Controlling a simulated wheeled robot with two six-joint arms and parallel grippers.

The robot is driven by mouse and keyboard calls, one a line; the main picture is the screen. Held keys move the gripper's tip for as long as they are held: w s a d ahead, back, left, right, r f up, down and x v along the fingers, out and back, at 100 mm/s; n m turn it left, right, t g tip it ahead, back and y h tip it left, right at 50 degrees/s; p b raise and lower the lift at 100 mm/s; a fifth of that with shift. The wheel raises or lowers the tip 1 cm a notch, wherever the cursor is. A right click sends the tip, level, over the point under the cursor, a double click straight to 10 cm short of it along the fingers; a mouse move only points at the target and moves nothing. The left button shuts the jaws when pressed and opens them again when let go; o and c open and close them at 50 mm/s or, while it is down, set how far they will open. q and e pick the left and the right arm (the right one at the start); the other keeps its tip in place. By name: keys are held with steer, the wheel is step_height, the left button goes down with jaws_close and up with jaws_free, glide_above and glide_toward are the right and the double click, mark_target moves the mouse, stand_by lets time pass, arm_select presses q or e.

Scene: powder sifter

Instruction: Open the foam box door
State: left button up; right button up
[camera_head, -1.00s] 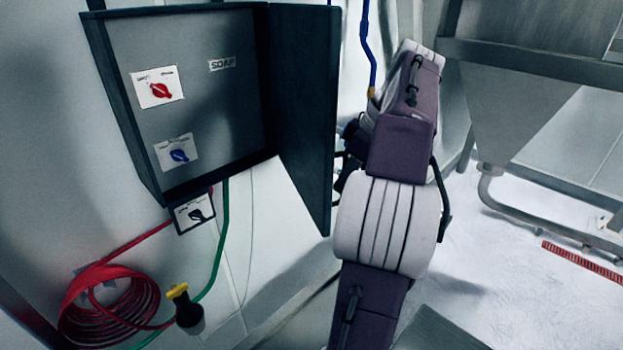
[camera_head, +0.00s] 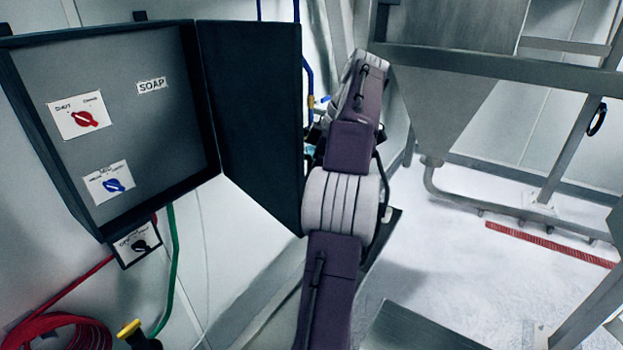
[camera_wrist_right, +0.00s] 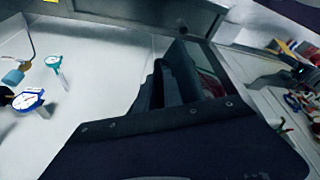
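The foam box is a dark wall cabinet (camera_head: 25,135) at the left of the head view. Its grey inner panel (camera_head: 150,130) shows a red knob (camera_head: 85,118), a blue knob (camera_head: 114,185) and a "SOAP" label. Its black door (camera_head: 255,120) stands open, swung out to the right. My right arm comes up from the bottom, beside the door's right edge. Its gripper is hidden in the head view. In the right wrist view, dark parts fill the middle, and I cannot make out the fingertips or whether they touch the door. My left gripper is out of view.
A red hose coil (camera_head: 55,332), a green hose (camera_head: 172,270) and a yellow-topped fitting (camera_head: 138,333) are below the box. A steel hopper on a frame (camera_head: 490,65) stands at right. The right wrist view shows round gauges (camera_wrist_right: 28,100) on the wall. Pale floor is open at right.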

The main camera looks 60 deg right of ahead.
steer(key=o, duration=0.4)
steer(key=shift+w, duration=0.1)
steer(key=shift+c, duration=0.2)
steer(key=shift+w, duration=0.15)
